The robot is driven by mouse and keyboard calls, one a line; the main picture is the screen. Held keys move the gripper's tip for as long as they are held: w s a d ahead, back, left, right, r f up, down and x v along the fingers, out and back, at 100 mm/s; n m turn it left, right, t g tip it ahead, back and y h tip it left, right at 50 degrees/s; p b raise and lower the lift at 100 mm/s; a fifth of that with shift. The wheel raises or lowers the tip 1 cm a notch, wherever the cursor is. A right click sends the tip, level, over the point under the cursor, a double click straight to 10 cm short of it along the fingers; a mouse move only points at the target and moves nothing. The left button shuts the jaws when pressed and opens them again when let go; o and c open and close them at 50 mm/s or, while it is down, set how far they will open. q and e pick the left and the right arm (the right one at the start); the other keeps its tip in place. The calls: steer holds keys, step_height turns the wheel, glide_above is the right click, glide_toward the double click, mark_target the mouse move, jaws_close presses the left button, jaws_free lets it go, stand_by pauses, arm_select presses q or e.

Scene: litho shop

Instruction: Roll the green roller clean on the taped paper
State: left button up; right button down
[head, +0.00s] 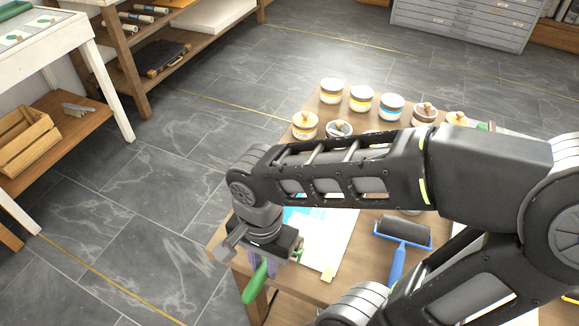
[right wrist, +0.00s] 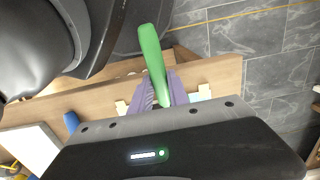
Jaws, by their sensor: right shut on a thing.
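My right gripper (head: 262,258) is at the table's left front corner, over the near left part of the taped paper (head: 335,240). It is shut on the green roller's handle (head: 255,284), which sticks out toward the viewer past the table edge. The right wrist view shows the green handle (right wrist: 152,55) between the purple fingers (right wrist: 162,88). The green roller's head is hidden under the gripper. My arm hides much of the paper. My left gripper is not in view.
A blue-handled roller (head: 403,232) lies on the wooden table (head: 370,225) right of the paper. Several ink jars (head: 361,98) stand along the far side, partly behind my arm. A white table (head: 60,45) and a wooden crate (head: 28,140) are at left. The floor between is clear.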

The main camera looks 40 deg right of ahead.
steer(key=shift+w+d, duration=0.5)
steer(key=shift+d, duration=0.4)
steer(key=shift+w+d, duration=0.45)
steer(key=shift+d, duration=0.4)
steer(key=shift+w+d, duration=0.5)
steer(key=shift+d, duration=0.4)
steer(key=shift+w+d, duration=0.45)
steer(key=shift+d, duration=0.4)
steer(key=shift+w+d, duration=0.45)
steer(key=shift+d, duration=0.4)
steer(key=shift+w+d, duration=0.4)
steer(key=shift+d, duration=0.45)
steer(key=shift+w+d, duration=0.3)
steer(key=shift+d, duration=0.3)
steer(key=shift+w+d, duration=0.3)
steer(key=shift+d, duration=0.3)
steer(key=shift+w+d, duration=0.3)
steer(key=shift+d, duration=0.3)
